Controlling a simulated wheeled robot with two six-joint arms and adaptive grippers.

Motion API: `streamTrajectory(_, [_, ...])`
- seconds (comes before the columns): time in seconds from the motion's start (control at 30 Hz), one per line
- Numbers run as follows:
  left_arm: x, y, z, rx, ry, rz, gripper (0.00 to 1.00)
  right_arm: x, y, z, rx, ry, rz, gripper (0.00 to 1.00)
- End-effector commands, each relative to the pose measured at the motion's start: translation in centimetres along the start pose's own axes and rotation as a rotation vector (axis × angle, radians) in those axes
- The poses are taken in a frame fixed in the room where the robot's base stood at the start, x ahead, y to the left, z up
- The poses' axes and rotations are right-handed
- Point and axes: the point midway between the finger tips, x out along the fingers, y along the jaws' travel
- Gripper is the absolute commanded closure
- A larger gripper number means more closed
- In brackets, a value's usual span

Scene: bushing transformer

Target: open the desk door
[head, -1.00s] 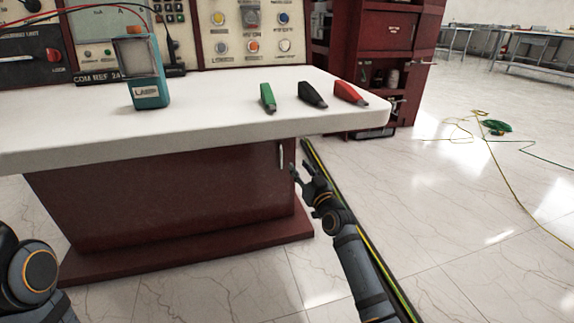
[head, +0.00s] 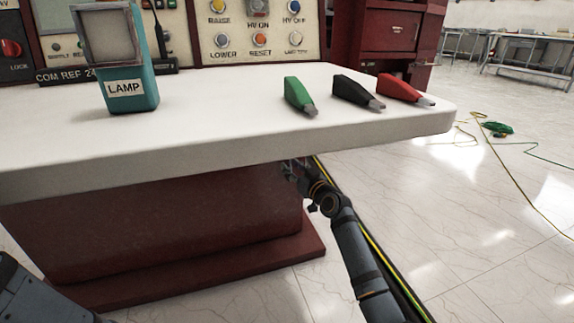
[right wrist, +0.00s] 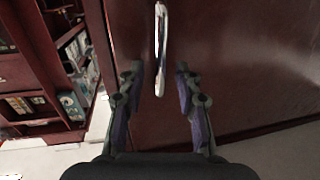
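The desk has a white top (head: 215,135) and a dark red base with a door (head: 160,225), which looks closed. In the right wrist view the door (right wrist: 235,60) is upright with a shiny metal handle (right wrist: 160,50). My right gripper (right wrist: 159,80) is open there, its two fingers apart on either side of the handle's lower end, and I see no contact. In the head view my right gripper (head: 290,172) is at the base's right edge, partly hidden under the desk top. My left arm (head: 40,295) shows at lower left; its gripper is out of view.
A teal lamp box (head: 128,75) and green (head: 299,95), black (head: 357,92) and red (head: 404,88) clips lie on the desk top. A red cabinet (head: 390,35) stands behind. Yellow and green cables (head: 497,128) lie on the floor at right.

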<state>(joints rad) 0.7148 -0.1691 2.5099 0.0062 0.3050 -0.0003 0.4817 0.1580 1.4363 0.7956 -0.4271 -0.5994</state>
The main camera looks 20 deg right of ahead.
Motion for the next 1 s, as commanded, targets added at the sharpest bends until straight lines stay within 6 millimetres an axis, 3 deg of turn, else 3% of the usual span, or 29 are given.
streamTrajectory(0.27, [0.12, 0.00, -0.09, -0.002, 0.003, -0.001, 0.60, 0.01, 0.01, 0.00, 0.000, 0.000, -0.001, 0.66])
streamTrajectory(0.5, [0.11, 0.00, -0.10, -0.002, 0.003, -0.001, 0.60, 0.01, 0.01, 0.01, 0.000, 0.000, -0.001, 0.99])
streamTrajectory(0.53, [0.11, 0.00, -0.10, -0.002, 0.003, -0.001, 0.60, 0.01, 0.01, 0.01, 0.000, 0.000, 0.000, 1.00])
streamTrajectory(1.0, [0.22, 0.01, -0.08, -0.001, 0.005, -0.001, 0.60, 0.02, 0.01, -0.02, 0.000, -0.001, 0.002, 1.00])
